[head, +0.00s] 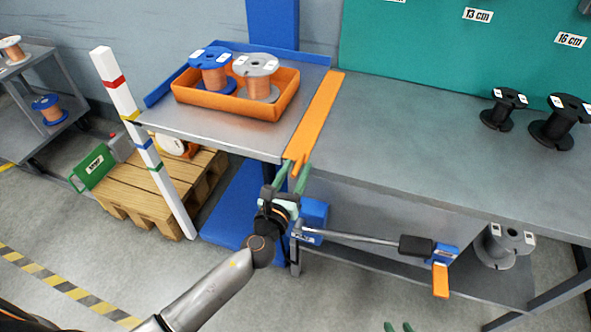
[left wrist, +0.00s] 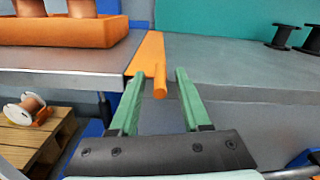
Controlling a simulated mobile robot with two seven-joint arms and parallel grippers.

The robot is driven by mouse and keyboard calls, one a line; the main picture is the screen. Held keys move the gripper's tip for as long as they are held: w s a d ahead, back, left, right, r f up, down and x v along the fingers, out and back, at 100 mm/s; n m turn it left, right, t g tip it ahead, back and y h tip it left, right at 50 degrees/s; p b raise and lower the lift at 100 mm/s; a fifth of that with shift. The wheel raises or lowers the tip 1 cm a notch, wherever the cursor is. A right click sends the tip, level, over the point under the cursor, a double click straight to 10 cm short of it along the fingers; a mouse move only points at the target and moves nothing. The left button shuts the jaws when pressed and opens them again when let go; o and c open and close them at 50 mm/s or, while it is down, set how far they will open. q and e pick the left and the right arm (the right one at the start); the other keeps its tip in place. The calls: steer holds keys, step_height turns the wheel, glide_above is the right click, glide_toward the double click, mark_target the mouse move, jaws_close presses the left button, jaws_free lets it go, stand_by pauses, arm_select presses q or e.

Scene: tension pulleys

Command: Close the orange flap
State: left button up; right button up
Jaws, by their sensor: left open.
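The orange flap (head: 318,115) is a long narrow strip along the right edge of the lift table's metal top, beside the grey bench. It looks about level with the table top. Its near end has a rounded orange peg, seen in the left wrist view (left wrist: 160,82). My left gripper (head: 295,171) is at this near end, open, with its green fingers apart. In the left wrist view the peg shows between the fingertips (left wrist: 160,76), with gaps on both sides. I cannot tell whether either finger touches it. Only the green fingertips of my right gripper (head: 398,327) show at the bottom edge, apart.
An orange tray (head: 225,101) with two spools stands on the lift table (head: 205,127). A lever with a black grip (head: 416,246) sticks out right below the bench. A striped post (head: 145,140) and a pallet (head: 160,198) stand left. The bench top (head: 410,140) is mostly clear.

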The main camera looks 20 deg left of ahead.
arm_select(q)
jaws_close()
stand_by(0.4)
steer(key=n, duration=0.1)
steer(key=r+n, duration=0.1)
steer(key=n, duration=0.1)
steer(key=shift+a+r+n, duration=0.25)
steer(key=shift+r+n, duration=0.05)
steer(key=shift+n, duration=0.1)
steer(key=shift+w+a+r+n+p, duration=0.1)
steer(key=shift+a+r+n+p, duration=0.6)
steer(key=shift+n, duration=1.75)
steer(key=shift+s+a+r+n+p, duration=0.15)
steer(key=shift+a+n, duration=1)
steer(key=shift+n, duration=1.35)
steer(key=shift+w+a+r+n+p, duration=0.15)
steer(key=shift+a+r+n+p, duration=0.55)
steer(key=shift+n, duration=1.75)
steer(key=shift+a+f, duration=0.25)
